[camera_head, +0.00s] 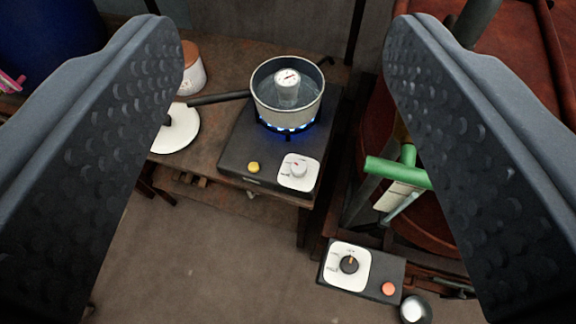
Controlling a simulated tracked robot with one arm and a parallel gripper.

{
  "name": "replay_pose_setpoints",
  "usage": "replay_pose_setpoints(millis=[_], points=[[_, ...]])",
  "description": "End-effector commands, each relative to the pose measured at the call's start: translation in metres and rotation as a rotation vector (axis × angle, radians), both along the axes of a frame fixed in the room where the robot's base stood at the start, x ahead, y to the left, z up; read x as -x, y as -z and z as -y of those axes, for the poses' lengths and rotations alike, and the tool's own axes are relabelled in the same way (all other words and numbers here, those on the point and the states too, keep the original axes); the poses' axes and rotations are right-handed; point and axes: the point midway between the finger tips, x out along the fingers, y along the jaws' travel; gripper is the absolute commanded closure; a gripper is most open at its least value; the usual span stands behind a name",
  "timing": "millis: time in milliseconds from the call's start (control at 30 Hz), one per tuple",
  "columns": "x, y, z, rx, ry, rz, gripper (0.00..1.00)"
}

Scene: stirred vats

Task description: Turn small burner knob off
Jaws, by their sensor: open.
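The small burner (236,151) is a dark box on the wooden bench, in the upper middle of the view. Its knob (298,169) is white and sits on a white square plate at the burner's front right corner. A yellow button (253,167) is left of the knob. Blue flames (270,131) burn under a metal pot (288,117), which holds liquid and a round white-faced gauge. My gripper (287,55) is open and empty. Its two dark dimpled fingers stand wide apart on either side of the view, with the burner and knob seen between them, touching neither.
A second control box (387,271) with a black knob and an orange button sits lower right, beside a large reddish vat (440,225). A green handle (398,172) sticks out near my right finger. A white lid (180,133) lies left of the burner. The floor in front is clear.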

Motion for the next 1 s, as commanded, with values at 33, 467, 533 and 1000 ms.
replay_pose_setpoints(millis=[33, 467, 533, 1000], points=[[-0.014, 0.000, -0.001, -0.012, 0.000, -0.030, 0.45], [-0.137, 0.069, 0.015, -0.181, 0.047, -0.382, 0.45], [-0.154, 0.082, 0.014, -0.207, 0.062, -0.436, 0.45], [-0.229, 0.203, 0.012, -0.345, 0.216, -0.826, 0.45]])
